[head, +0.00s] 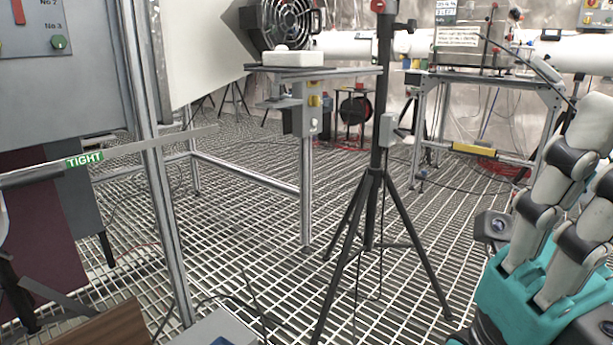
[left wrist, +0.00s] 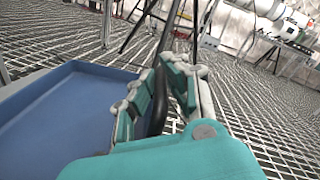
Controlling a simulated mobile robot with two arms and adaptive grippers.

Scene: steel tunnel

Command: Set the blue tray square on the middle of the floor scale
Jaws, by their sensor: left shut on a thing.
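The blue tray (left wrist: 60,115) fills the left of the left wrist view, with a raised rim; only part of it shows. My left gripper (left wrist: 168,85), with a teal palm and pale jointed fingers, is at the tray's right-hand edge. Its fingers are closed around a dark upright piece there, which looks like a handle of the tray. The tray is not visible in the head view. My right gripper (head: 590,130) is at the right edge of the head view, fingers pointing up and partly cut off; its opening is unclear. I cannot identify the floor scale in either view.
A black tripod stand (head: 374,180) is in the middle of the grating floor. A metal-framed table (head: 345,71) with a fan (head: 288,20) is behind it. A bench (head: 500,78) stands back right. A grey control panel (head: 45,70) and a post are at left. Bare grating lies around the tripod.

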